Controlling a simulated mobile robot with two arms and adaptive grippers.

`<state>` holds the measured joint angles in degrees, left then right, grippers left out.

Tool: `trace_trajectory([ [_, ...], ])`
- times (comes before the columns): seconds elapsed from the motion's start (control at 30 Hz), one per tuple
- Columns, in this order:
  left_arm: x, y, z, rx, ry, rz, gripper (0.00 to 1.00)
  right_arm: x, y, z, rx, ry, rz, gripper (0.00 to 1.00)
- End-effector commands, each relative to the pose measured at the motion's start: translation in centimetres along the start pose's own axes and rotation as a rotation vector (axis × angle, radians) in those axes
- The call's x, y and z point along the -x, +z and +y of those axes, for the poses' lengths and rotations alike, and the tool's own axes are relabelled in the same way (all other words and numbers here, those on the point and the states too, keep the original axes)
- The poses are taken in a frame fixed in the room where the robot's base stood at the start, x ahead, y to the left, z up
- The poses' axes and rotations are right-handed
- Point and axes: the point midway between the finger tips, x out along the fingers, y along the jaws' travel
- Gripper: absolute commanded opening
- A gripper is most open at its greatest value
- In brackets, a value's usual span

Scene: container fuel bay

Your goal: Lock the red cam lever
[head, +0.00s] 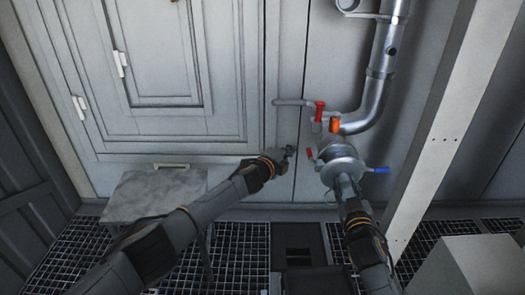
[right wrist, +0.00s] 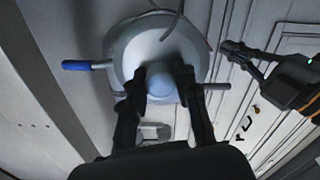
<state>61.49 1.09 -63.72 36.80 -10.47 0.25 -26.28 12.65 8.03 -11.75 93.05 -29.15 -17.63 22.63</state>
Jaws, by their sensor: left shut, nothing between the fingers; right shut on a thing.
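The red cam lever (head: 309,153) sticks out from the left side of a round grey coupling (head: 340,158) below the pipe end. A blue cam lever (head: 378,170) sticks out on its right side and also shows in the right wrist view (right wrist: 78,66). My left gripper (head: 290,151) is shut and empty, just left of the red lever, with a small gap; it also shows in the right wrist view (right wrist: 230,50). My right gripper (head: 344,178) is shut on the rounded rear end (right wrist: 160,82) of the coupling. I cannot clearly make out the red lever in the right wrist view.
A metal pipe (head: 381,60) curves down to an orange fitting (head: 335,126) above the coupling. A red valve handle (head: 319,110) is near it. A grey table (head: 155,192) stands left, and a pale post (head: 432,130) rises on the right.

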Motion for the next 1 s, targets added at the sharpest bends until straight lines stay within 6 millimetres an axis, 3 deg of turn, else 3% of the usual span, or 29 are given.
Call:
trace_trajectory([
  [0.1,1.6,2.5,-0.2,-0.005,0.000,-0.005,0.00,0.0,0.1,0.0,0.000,0.000,-0.002,0.00],
  [0.4,5.4,7.2,-0.5,-0.001,0.001,-0.003,0.00,0.0,0.1,0.0,0.000,0.000,-0.002,0.00],
  [0.6,6.5,8.7,-0.7,0.000,0.001,-0.002,0.00,0.0,0.1,0.0,0.000,0.000,-0.002,0.00],
  [0.9,6.7,8.9,-0.7,0.001,0.000,-0.001,0.00,0.0,0.1,0.0,0.000,0.000,-0.002,0.00],
  [0.93,6.7,8.9,-0.7,0.000,0.000,-0.001,0.00,0.0,0.1,0.0,0.000,0.000,-0.002,0.32],
  [1.0,6.7,8.9,-0.7,0.000,0.000,-0.002,0.00,0.0,0.1,0.0,0.000,0.000,-0.002,0.46],
])
